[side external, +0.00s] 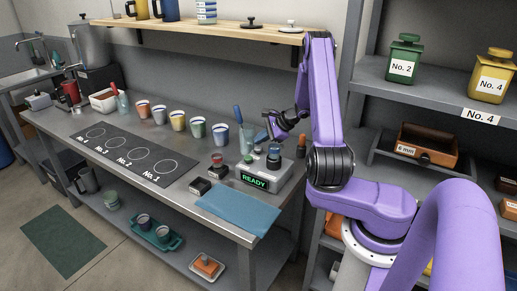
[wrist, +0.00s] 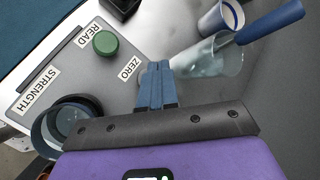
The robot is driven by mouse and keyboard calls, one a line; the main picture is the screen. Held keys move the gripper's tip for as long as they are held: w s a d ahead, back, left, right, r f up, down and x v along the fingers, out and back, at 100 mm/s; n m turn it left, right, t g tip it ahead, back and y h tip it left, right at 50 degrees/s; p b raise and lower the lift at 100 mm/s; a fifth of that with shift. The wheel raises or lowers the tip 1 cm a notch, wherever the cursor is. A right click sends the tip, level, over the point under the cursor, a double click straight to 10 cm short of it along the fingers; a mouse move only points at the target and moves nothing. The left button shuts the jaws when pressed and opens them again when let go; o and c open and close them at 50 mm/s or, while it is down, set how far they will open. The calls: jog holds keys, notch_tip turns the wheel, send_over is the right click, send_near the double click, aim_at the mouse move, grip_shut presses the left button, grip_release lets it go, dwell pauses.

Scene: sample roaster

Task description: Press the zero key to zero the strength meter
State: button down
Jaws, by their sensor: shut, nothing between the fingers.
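The strength meter (side external: 263,178) is a grey box on the bench, with a lit green READY display (side external: 254,181) on its front. In the wrist view its top (wrist: 60,72) carries a green round key (wrist: 105,42) beside the READ label, and a ZERO label (wrist: 130,67). A dark round cup (wrist: 68,125) sits by the STRENGTH label. My gripper (wrist: 157,66) is shut and empty, its blue fingertips just beside the ZERO label. In the side view my gripper (side external: 268,132) is over the meter's back; contact cannot be told.
A clear glass (wrist: 208,60) with a blue-handled tool and a white cup (wrist: 220,18) stand close to my fingers. A blue mat (side external: 237,210) and a small black box (side external: 200,187) lie in front and left of the meter. A shelf (side external: 210,27) hangs above.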

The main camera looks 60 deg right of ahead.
aim_at(257, 148)
jog(key=shift+f, duration=0.1)
dwell(0.3)
jog(key=shift+f, duration=0.4)
jog(key=shift+s+a+f, duration=0.15)
jog(key=shift+f, duration=0.85)
dwell(1.3)
jog(key=shift+r, duration=0.15)
jog(key=shift+s+a+r, duration=0.1)
jog(key=shift+a+r, duration=0.1)
jog(key=shift+r, duration=0.25)
jog(key=shift+s+a+r, duration=0.1)
jog(key=shift+a+r, duration=0.1)
jog(key=shift+r, duration=0.2)
jog(key=shift+w, duration=0.1)
jog(key=shift+d+r, duration=0.2)
jog(key=shift+r, duration=2.45)
